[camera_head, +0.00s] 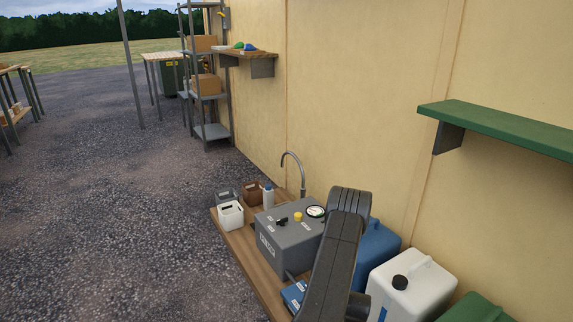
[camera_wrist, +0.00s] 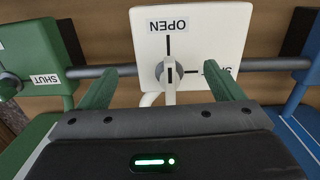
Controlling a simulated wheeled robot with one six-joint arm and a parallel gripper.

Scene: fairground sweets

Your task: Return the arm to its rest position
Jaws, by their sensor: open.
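My gripper (camera_wrist: 160,70) shows in the wrist view with two green fingers spread apart and nothing held between them. Ahead of it is a white panel (camera_wrist: 205,35) marked OPEN at the top and SHUT at the right. A knob with a pale lever (camera_wrist: 169,88) sits on the panel and shows between the fingers; I cannot tell whether they touch it. In the head view my dark arm rises in front of the low wooden bench (camera_head: 238,243), and my gripper cannot be made out there.
A grey pipe (camera_wrist: 270,65) crosses to a green panel (camera_wrist: 35,50) marked SHUT. The bench holds a grey machine (camera_head: 285,240) with a gauge, and a curved tap (camera_head: 300,170). Blue (camera_head: 380,245) and white cans (camera_head: 415,285) stand near my arm. A green shelf (camera_head: 510,130) juts from the wall. Open gravel lies left.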

